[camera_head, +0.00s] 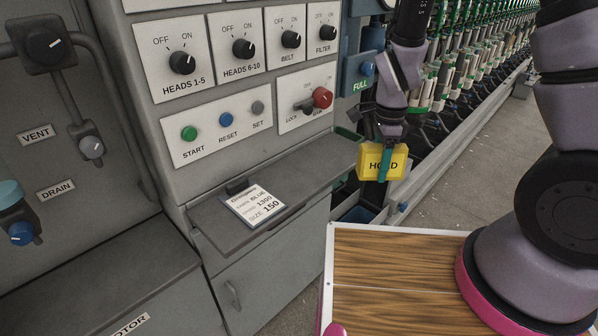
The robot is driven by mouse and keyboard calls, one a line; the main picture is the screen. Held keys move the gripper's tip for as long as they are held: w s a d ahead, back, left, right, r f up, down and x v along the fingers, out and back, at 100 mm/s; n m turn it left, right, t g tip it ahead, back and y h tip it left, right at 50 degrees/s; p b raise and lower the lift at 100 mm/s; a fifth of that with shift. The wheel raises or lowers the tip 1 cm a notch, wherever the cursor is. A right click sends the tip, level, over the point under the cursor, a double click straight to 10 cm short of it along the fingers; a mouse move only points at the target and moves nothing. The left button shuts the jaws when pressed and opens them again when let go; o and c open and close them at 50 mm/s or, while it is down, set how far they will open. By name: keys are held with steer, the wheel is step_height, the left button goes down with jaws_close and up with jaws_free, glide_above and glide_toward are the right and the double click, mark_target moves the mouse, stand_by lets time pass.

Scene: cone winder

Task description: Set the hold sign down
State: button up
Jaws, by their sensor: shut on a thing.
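The hold sign (400,164) is a yellow block with the word HOLD in dark letters. It hangs roughly upright in the air, just right of the grey shelf's right end. My gripper (385,150) comes down from above and is shut on the hold sign. The far finger is hidden behind the sign.
The grey shelf (310,160) juts from the control panel and holds a white card (254,205) marked BLUE, 1300 and 150. Its right part is bare. Knobs and a red switch (322,97) sit above. A wood-topped surface (390,262) lies in front; machine rows run behind.

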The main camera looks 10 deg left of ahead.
glide_above(323, 159)
steer(key=shift+s, duration=0.1)
steer(key=shift+f, duration=1.8)
steer(key=shift+f, duration=0.1)
steer(key=o, duration=1.4)
step_height(323, 159, up, 12)
steer(key=shift+r, duration=0.2)
